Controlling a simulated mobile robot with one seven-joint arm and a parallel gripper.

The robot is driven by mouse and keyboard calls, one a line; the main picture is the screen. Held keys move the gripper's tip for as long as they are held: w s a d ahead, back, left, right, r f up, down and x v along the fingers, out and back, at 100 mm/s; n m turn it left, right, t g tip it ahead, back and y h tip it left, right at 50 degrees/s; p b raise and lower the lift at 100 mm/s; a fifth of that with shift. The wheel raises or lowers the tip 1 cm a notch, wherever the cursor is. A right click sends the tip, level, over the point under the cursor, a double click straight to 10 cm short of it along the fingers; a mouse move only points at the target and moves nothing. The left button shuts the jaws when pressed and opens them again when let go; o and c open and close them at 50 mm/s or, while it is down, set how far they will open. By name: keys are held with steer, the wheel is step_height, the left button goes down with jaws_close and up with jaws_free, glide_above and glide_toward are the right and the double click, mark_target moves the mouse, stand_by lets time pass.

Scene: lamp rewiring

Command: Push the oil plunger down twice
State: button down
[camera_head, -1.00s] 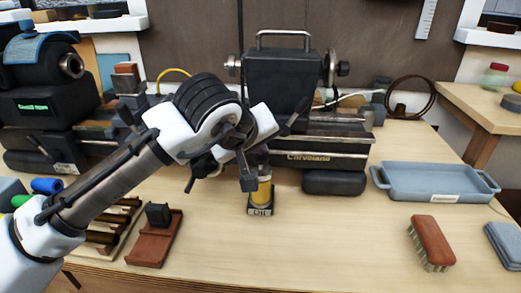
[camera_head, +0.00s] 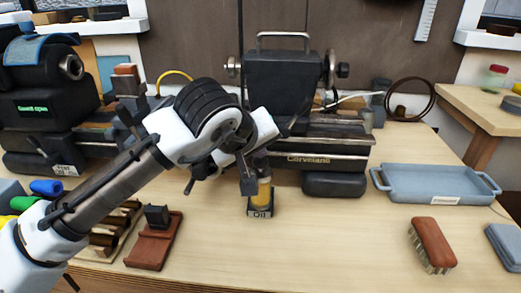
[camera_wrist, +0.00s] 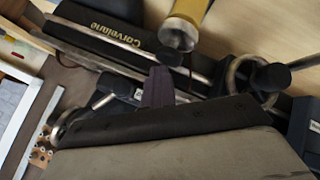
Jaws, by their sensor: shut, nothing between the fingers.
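The oil can (camera_head: 264,194) is a small yellow cylinder standing upright on the bench, with a dark base labelled "Oil". My gripper (camera_head: 248,186) points down at the can's upper left in the head view and partly covers it. The plunger on top is hidden behind the gripper there. In the wrist view the yellow can (camera_wrist: 188,14) shows at the top edge with a pale round end (camera_wrist: 178,36). My dark gripper fingers (camera_wrist: 158,88) are below it in that picture, shut and empty, with a visible gap to the can. Contact is unclear in the head view.
A black "Carvelano" lathe (camera_head: 325,160) stands close behind the can. A brown wooden block (camera_head: 154,242) lies at front left, and a brush (camera_head: 431,243) and blue-grey tray (camera_head: 438,197) are at right. The bench front is clear between them.

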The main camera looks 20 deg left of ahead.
mark_target(258, 163)
steer(key=shift+r+p, duration=1.15)
steer(key=shift+r, duration=0.4)
steer(key=shift+r, duration=0.1)
step_height(258, 163, up, 5)
steer(key=p, duration=0.4)
stand_by(1.8)
